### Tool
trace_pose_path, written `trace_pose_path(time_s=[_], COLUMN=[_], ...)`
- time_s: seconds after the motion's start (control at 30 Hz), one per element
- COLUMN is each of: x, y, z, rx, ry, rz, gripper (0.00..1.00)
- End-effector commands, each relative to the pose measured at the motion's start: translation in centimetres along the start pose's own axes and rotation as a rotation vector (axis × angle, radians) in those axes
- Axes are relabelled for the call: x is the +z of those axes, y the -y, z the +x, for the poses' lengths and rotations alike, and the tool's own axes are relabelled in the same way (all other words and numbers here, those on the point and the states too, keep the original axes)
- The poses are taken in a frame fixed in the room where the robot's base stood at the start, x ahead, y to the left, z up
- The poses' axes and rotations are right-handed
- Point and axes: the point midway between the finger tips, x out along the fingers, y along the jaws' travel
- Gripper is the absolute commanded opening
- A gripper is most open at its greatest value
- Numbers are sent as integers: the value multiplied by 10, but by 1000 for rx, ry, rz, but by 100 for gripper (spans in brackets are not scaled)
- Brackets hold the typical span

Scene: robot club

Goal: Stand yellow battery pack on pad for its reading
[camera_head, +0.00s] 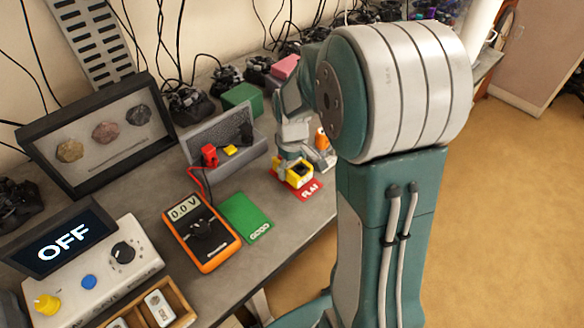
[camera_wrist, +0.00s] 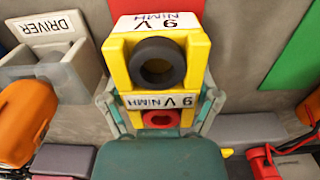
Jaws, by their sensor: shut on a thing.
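The yellow battery pack (camera_head: 293,173) is in my gripper (camera_head: 292,158), over the inner part of the red pad (camera_head: 312,189) marked FLAT. In the wrist view the pack (camera_wrist: 118,65) shows a black ring, a red ring and 9 V NIMH labels, between the fingers of my gripper (camera_wrist: 160,100). I cannot tell whether it touches the pad. The green pad (camera_head: 244,217), marked GOOD, lies bare to its left. The orange multimeter (camera_head: 200,234) reads 0.0 V.
A grey holder (camera_head: 199,153) with red and black leads stands behind the green pad. A grey DRIVER holder (camera_wrist: 85,62) is near the pack. A control box (camera_head: 92,266) showing OFF and a wooden tray (camera_head: 180,290) are at front left. The bench edge is close to the red pad.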

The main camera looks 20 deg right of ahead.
Motion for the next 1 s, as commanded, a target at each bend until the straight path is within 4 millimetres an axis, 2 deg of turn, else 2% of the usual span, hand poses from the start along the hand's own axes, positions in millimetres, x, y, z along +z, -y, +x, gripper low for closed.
trace_pose_path(time_s=[0.07,0.37,0.4,0.43,0.83,1.0], x=[0,0,0,0,0,-1], y=[0,0,0,0,0,0], z=[6,8,8,8,7,-9], rx=[1,1,1,1,1,3], ry=[-2,-2,-2,-1,-2,-5], rz=[0,0,0,0,0,0], gripper=[18,18,97,100,100,100])
